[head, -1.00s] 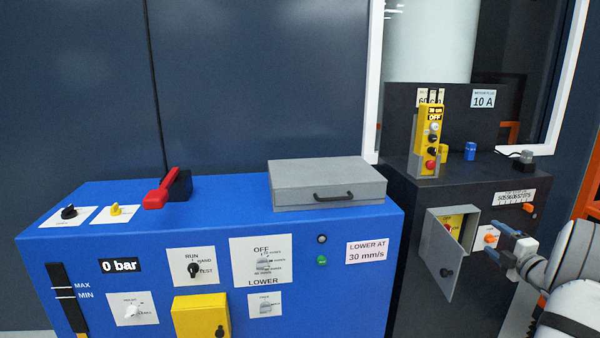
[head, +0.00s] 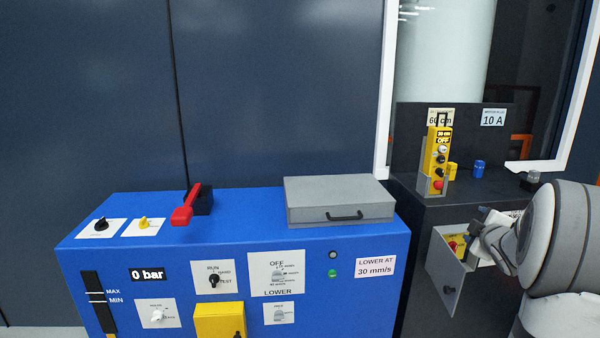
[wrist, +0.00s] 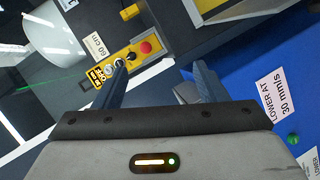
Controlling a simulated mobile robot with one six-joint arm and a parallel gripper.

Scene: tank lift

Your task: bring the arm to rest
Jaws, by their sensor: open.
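My gripper (wrist: 160,72) is open in the wrist view, its two blue-grey fingers apart with nothing between them. In the head view my gripper (head: 482,232) shows small and partly hidden by my wrist, in front of the dark cabinet (head: 415,290). It overlaps the small grey box with an open door (head: 447,277) in the picture; I cannot tell whether they touch. The yellow pendant (head: 437,160) stands in its grey holder on the cabinet and also shows in the wrist view (wrist: 122,62), beyond the fingers.
A blue console (head: 120,260) with switches fills the lower left. On its top are a red lever (head: 186,208) and a grey case with a handle (head: 335,200). A yellow box (head: 218,322) sits on its front. A blue knob (head: 478,169) stands on the cabinet.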

